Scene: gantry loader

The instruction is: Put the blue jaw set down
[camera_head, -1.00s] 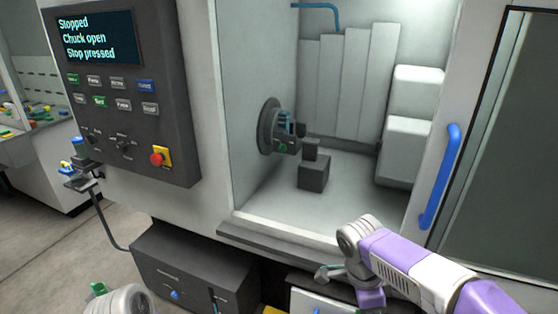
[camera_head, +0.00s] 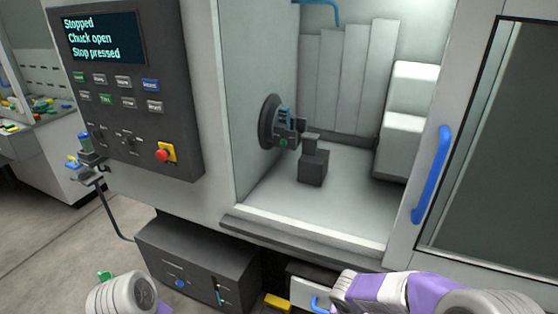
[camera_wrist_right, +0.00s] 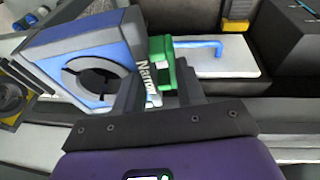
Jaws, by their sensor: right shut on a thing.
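The blue jaw set (camera_wrist_right: 45,62) shows in the right wrist view as a blue-sided block with a dark, slotted round centre and a side label reading "Narrow". My right gripper (camera_wrist_right: 158,70) is shut, with its dark fingers either side of the labelled edge and a green piece (camera_wrist_right: 160,56). The fingers partly hide where they grip. In the head view the right gripper and the jaw set are out of frame; only my purple and white arm shows at the lower right. My left gripper is not in view. The chuck (camera_head: 270,122) is inside the open machine.
A white drawer front with a blue handle (camera_wrist_right: 215,46) lies beyond the fingers, beside a yellow piece (camera_wrist_right: 236,26). A dark cabinet (camera_head: 196,262) stands under the machine. The control panel (camera_head: 130,85) reads "Stopped, Chuck open, Stop pressed". A blue door handle (camera_head: 433,175) is at right.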

